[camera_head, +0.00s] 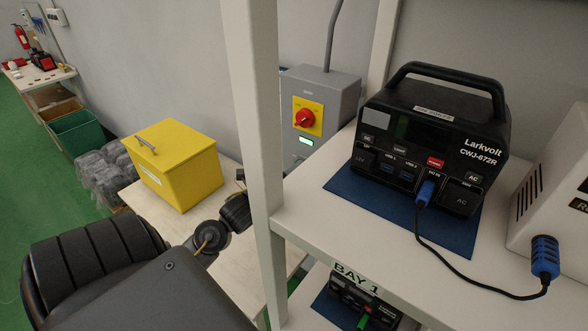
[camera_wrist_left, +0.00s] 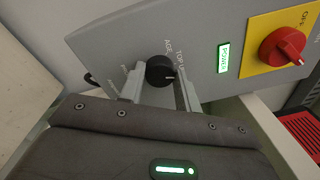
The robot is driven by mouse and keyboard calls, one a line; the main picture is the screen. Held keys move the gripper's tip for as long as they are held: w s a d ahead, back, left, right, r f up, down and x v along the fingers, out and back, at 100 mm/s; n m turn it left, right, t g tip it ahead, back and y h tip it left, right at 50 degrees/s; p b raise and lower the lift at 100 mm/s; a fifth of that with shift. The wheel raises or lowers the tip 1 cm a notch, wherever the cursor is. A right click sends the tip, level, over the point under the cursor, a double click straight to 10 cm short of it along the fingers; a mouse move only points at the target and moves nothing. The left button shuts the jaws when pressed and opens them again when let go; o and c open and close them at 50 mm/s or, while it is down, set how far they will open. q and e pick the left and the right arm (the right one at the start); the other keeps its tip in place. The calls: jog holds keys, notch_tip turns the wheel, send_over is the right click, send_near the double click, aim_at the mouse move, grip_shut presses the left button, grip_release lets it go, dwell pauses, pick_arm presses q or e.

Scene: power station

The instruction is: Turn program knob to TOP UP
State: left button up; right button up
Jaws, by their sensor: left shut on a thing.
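The program knob (camera_wrist_left: 160,70) is a round black knob on the sloping front of a grey control box (camera_wrist_left: 205,35). White lettering around it includes TOP UP, just above and to the right of it. A short white mark shows on the knob's right side, pointing near that lettering. My left gripper (camera_wrist_left: 159,78) has one pale finger on each side of the knob and is shut on it. In the head view the grey box (camera_head: 331,88) stands behind the white shelf post; the knob and my gripper's fingertips are hidden there. My right gripper is in neither view.
A red rotary switch (camera_head: 307,118) sits on a yellow plate beside a lit green label. A white shelf post (camera_head: 255,130) stands close to my left arm. A yellow box (camera_head: 178,165) is on the lower table. A black power unit (camera_head: 430,135) stands on the shelf.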

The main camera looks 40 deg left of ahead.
pick_arm(q)
jog(key=shift+n+p, duration=0.45)
jog(key=shift+n, duration=1.55)
jog(key=o, duration=1)
jog(key=shift+f, duration=0.1)
jog(key=shift+s+d+f+b, duration=0.2)
jog(key=shift+s+b, duration=0.75)
jog(key=shift+s, duration=1.75)
jog(key=shift+s+d+f+b, duration=0.15)
jog(key=shift+s+b, duration=0.75)
jog(key=shift+s, duration=1.75)
